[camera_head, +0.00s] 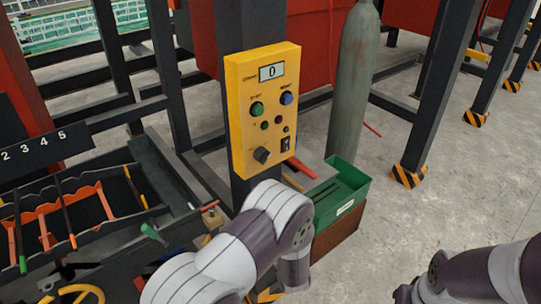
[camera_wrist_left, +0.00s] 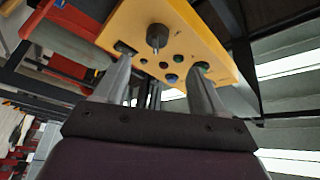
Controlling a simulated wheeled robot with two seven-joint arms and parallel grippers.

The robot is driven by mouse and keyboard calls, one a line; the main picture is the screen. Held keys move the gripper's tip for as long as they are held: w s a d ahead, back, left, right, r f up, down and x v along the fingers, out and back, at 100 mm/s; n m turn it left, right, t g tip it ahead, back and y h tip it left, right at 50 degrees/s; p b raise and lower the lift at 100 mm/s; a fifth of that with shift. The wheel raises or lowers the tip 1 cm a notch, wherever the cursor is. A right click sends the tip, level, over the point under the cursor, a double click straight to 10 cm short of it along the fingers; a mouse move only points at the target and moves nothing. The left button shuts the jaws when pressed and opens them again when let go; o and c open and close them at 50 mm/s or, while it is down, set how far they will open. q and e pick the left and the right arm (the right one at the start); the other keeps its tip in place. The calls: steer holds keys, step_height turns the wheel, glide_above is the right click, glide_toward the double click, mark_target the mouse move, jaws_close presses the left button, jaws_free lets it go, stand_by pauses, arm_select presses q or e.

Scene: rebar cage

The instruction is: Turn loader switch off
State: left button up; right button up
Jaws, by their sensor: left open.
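The yellow control box (camera_head: 241,128) is mounted on a dark post and carries a display reading 0. A black rocker switch (camera_head: 286,144) is at its lower right and a black knob (camera_head: 262,155) at its lower left; their labels are too small to read. In the left wrist view the box looks turned over, with the knob (camera_wrist_left: 157,36) and the rocker switch (camera_wrist_left: 125,48) near its upper edge. My left gripper (camera_wrist_left: 160,67) is open and empty, its fingers spread before the box. One fingertip overlaps the view close to the rocker switch; contact cannot be told. My right gripper is out of view.
The box also has a green button (camera_head: 257,109) and a blue button (camera_head: 286,98). A green tray (camera_head: 345,190) stands below right, beside a grey gas cylinder (camera_head: 354,85). A tool rack (camera_head: 75,215) is at left. Open concrete floor lies at right.

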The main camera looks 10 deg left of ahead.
mark_target(264, 163)
arm_select(q)
steer(key=p+x, duration=0.1)
steer(key=x, duration=0.2)
steer(key=p+x, duration=0.1)
steer(key=x, duration=0.5)
steer(key=shift+w+d+f+p, duration=0.2)
steer(key=shift+d+p, duration=0.2)
steer(key=shift+p+x, duration=0.35)
steer(key=shift+x, duration=0.9)
steer(key=shift+a+r, duration=0.2)
steer(key=shift+a, duration=0.05)
steer(key=shift+w+d+f, duration=0.1)
steer(key=shift+w+f, duration=0.05)
steer(key=shift+w, duration=0.05)
steer(key=c, duration=1)
steer(key=shift+f, duration=0.1)
steer(key=shift+c, duration=0.2)
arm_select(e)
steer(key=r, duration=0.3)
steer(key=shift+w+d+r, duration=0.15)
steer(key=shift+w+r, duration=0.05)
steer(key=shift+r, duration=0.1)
